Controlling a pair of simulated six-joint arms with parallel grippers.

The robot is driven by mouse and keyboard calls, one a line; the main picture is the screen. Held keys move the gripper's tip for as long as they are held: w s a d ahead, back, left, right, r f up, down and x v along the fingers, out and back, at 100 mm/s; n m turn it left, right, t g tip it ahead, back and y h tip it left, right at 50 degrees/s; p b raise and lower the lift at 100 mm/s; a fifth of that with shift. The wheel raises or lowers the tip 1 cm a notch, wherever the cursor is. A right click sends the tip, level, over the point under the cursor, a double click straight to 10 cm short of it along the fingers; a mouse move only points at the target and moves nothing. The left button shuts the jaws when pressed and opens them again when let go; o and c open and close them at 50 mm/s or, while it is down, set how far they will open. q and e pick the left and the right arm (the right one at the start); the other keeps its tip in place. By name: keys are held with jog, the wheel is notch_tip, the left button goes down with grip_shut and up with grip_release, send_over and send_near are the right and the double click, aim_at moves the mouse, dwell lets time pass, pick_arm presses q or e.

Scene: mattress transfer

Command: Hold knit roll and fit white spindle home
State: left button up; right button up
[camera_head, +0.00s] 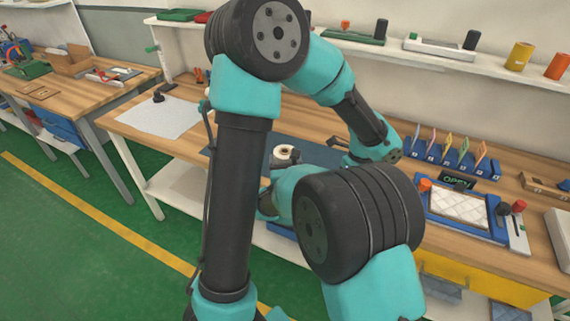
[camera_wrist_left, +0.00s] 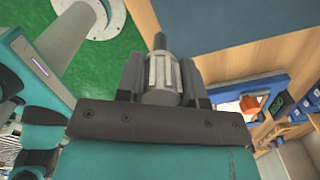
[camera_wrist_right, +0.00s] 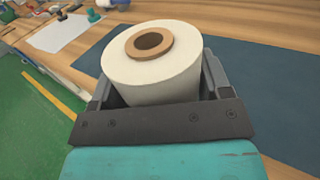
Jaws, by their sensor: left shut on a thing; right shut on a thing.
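The knit roll (camera_wrist_right: 135,82) is a thick white cylinder with a brown ring core (camera_wrist_right: 150,44). My right gripper (camera_wrist_right: 157,85) is shut on it, a finger on each side, with the open core facing up. The roll also shows small in the head view (camera_head: 284,153), over the blue mat. The white spindle (camera_wrist_left: 160,72), ribbed and pale with a dark rod end (camera_wrist_left: 160,41), is in my left gripper (camera_wrist_left: 160,80), which is shut on it. The spindle is apart from the roll. My arms hide much of the middle of the head view.
A blue mat (camera_wrist_right: 250,100) covers part of the wooden table, with a white sheet (camera_head: 160,116) at left. A blue rack with coloured cards (camera_head: 448,150), an OPEN sign (camera_head: 456,182) and a blue tray with a quilted white pad (camera_head: 458,207) stand at right.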

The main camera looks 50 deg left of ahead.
jog(key=x, duration=1.4)
jog(key=shift+w+d, duration=0.3)
jog(key=shift+w, duration=0.1)
dwell(1.4)
jog(key=shift+f, duration=2.45)
jog(key=o, duration=1.2)
jog(key=shift+c, duration=0.2)
jog(key=c, duration=0.8)
